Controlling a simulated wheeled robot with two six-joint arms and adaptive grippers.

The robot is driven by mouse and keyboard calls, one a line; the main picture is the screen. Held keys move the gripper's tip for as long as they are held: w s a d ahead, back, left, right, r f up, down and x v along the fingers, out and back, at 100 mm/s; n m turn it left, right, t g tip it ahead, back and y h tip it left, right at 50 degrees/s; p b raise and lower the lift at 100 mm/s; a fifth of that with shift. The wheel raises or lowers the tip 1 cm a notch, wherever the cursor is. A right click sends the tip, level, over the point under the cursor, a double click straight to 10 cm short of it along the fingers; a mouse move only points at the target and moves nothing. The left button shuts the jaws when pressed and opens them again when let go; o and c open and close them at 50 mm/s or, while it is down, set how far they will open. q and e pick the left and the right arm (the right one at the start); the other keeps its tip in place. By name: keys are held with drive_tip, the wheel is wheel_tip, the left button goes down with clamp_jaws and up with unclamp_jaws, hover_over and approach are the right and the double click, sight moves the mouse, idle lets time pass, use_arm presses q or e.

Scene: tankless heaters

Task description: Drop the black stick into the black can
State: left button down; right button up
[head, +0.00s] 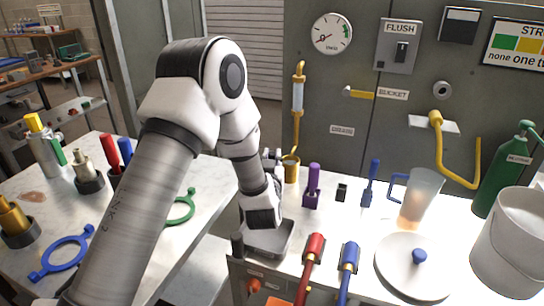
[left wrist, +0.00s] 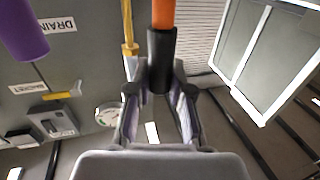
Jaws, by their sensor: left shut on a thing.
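My left gripper (head: 271,160) reaches over the back of the white counter, mostly hidden in the head view by its own wrist. In the left wrist view, the left gripper (left wrist: 158,105) is shut on a black stick (left wrist: 161,60) with an orange part (left wrist: 164,13) joined to it. The stick is hidden by my arm in the head view. A small upright black cylinder (head: 237,245) stands at the left edge of the grey tray (head: 266,252). I cannot tell whether it is the black can. My right gripper is not in view.
A purple-handled piece (head: 312,186), small black block (head: 341,192), blue-handled piece (head: 370,185) and pitcher (head: 418,198) stand right of the gripper. A brass cup (head: 291,170) is close beside it.

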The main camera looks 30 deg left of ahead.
use_arm(q)
drive_tip(key=c, duration=1)
unclamp_jaws()
drive_tip(key=b+v, duration=0.1)
drive_tip(key=v, duration=0.9)
drive_tip(key=shift+b, duration=0.35)
